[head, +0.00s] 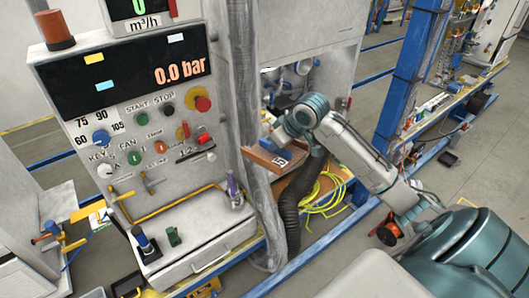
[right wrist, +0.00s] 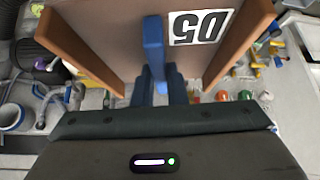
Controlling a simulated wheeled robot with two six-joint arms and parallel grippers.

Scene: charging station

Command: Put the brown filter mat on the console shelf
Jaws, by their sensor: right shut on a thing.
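The console shelf (head: 205,236) is the pale ledge at the console's foot, to the left of and below the mat. My left gripper is not in view.
The console panel (head: 140,125) rises behind the shelf with knobs and a yellow rail. A green piece (head: 173,236), a blue-topped piece (head: 146,242) and a purple-topped item (head: 234,190) stand on the shelf. A dark hose (head: 290,210) and yellow cable (head: 325,195) are below the mat.

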